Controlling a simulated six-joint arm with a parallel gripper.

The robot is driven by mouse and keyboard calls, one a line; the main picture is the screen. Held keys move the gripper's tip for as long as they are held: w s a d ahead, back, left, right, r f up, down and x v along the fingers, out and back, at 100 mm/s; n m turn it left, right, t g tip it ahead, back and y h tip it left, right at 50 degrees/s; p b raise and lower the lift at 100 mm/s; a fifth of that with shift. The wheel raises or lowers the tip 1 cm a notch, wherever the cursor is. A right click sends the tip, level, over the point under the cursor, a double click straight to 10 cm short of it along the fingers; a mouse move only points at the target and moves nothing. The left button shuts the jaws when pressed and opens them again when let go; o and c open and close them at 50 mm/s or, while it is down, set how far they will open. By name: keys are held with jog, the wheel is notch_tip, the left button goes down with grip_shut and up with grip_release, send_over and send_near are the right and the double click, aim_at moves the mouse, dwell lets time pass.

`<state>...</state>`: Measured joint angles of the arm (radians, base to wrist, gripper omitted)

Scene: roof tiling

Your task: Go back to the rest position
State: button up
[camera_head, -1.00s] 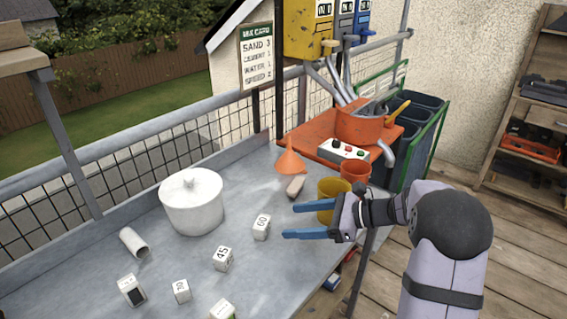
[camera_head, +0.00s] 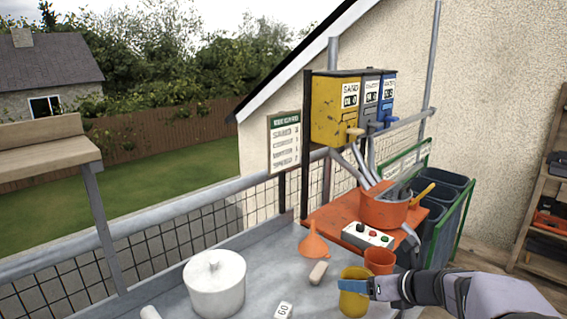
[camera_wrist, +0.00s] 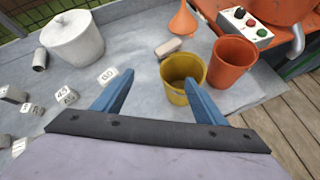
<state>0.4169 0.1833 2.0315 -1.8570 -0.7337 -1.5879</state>
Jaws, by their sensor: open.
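My gripper (camera_wrist: 158,98) is open, its two blue fingers apart with nothing between them that I can see held. In the wrist view the yellow cup (camera_wrist: 183,80) stands beyond and partly behind the right finger. In the head view my gripper (camera_head: 357,287) is at the lower right, in front of the yellow cup (camera_head: 354,303) and hiding part of it. My arm reaches in from the right edge.
The orange cup (camera_wrist: 232,62) stands beside the yellow one. A white lidded pot (camera_head: 214,284), an orange funnel (camera_head: 314,246), a beige block (camera_head: 318,273) and numbered cubes (camera_wrist: 108,76) are on the grey table. A button box (camera_head: 367,236) and orange mixer (camera_head: 384,208) stand behind.

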jog(key=s+d+f+m+h+b, duration=0.1)
jog(key=s+d+f+m+h, duration=0.25)
jog(key=m, duration=0.85)
jog(key=s+d+f+m+h+b, duration=0.2)
jog(key=f+m+h, duration=0.2)
jog(key=m, duration=0.7)
jog(key=s+a+f+m+g+y+b, duration=0.1)
jog(key=s+a+f+m+g, duration=0.3)
jog(key=s, duration=0.3)
jog(key=s+a+f+m+g, duration=0.2)
jog(key=s+a+f+m, duration=0.15)
jog(key=s+m, duration=0.35)
jog(key=s+a+f+m+g+y+b, duration=0.1)
jog(key=s+a+f+m+g, duration=0.2)
jog(key=s, duration=0.5)
notch_tip(320, 180, up, 15)
jog(key=m+p, duration=0.1)
jog(key=p, duration=1.5)
jog(key=shift+d+m, duration=0.3)
jog(key=shift+s+f, duration=0.1)
dwell(0.9)
